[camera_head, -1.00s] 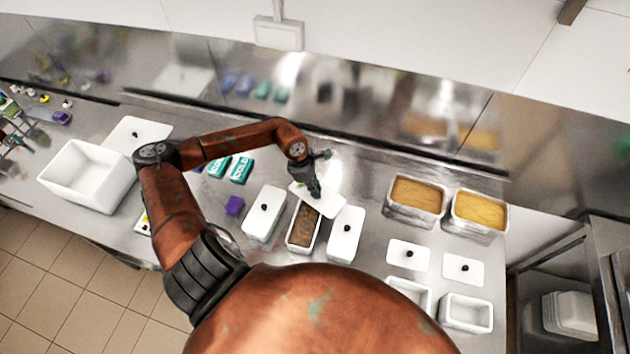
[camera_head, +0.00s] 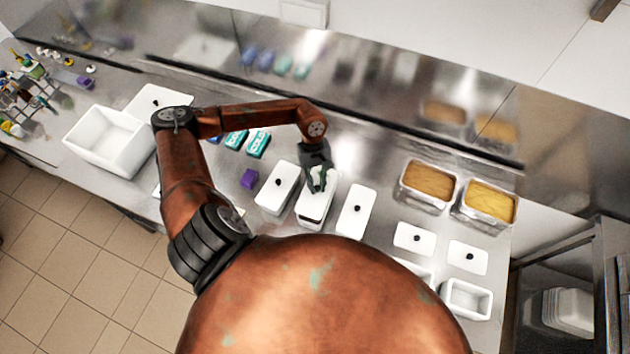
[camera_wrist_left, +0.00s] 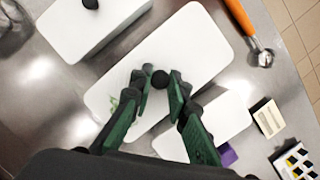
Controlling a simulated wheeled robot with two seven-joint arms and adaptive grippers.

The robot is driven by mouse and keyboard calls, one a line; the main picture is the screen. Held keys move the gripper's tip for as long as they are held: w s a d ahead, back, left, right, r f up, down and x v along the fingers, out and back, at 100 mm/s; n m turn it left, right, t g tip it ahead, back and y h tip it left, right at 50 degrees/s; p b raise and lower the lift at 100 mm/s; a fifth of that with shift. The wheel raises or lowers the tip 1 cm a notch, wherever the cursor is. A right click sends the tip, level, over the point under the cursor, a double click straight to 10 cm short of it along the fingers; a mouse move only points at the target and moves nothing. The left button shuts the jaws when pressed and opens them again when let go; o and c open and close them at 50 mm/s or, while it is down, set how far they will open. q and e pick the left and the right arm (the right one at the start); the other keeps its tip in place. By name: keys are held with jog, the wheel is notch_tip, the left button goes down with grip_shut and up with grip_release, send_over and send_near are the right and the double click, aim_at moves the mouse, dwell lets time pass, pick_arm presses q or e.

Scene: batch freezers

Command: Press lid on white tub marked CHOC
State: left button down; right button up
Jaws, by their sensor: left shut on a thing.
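The middle white tub (camera_head: 309,222) of three stands upright on the steel counter. I cannot read any CHOC mark on it. Its white lid (camera_head: 322,204) lies over its opening, roughly in line with the tub, and hides the brown contents. I cannot tell whether the lid is fully seated. My left gripper (camera_head: 318,185) is above the lid, pointing down. In the left wrist view its green fingers (camera_wrist_left: 162,84) are shut on the lid's black knob (camera_wrist_left: 160,79), over the white lid plate (camera_wrist_left: 200,45). My right gripper is not in view.
Lidded white tubs stand close on the left (camera_head: 277,190) and right (camera_head: 355,212). Filled metal pans (camera_head: 428,185) and loose lids (camera_head: 414,238) lie farther right. A large white bin (camera_head: 108,142) is at left. A scoop with an orange handle (camera_wrist_left: 240,17) lies beside the tubs.

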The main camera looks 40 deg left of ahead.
aim_at(317, 193)
pick_arm(q)
jog(key=shift+f+b, duration=0.45)
jog(key=shift+f, duration=1.25)
notch_tip(317, 193, down, 2)
jog(key=shift+f+b, duration=0.15)
jog(key=shift+b, duration=0.9)
jog(key=shift+f, duration=0.2)
jog(key=shift+w+b, duration=0.1)
jog(key=shift+b, duration=0.8)
jog(key=shift+f+b, duration=0.2)
jog(key=shift+b, duration=0.65)
dwell(0.4)
jog(key=c, duration=1.8)
grip_release()
jog(key=shift+o, duration=0.9)
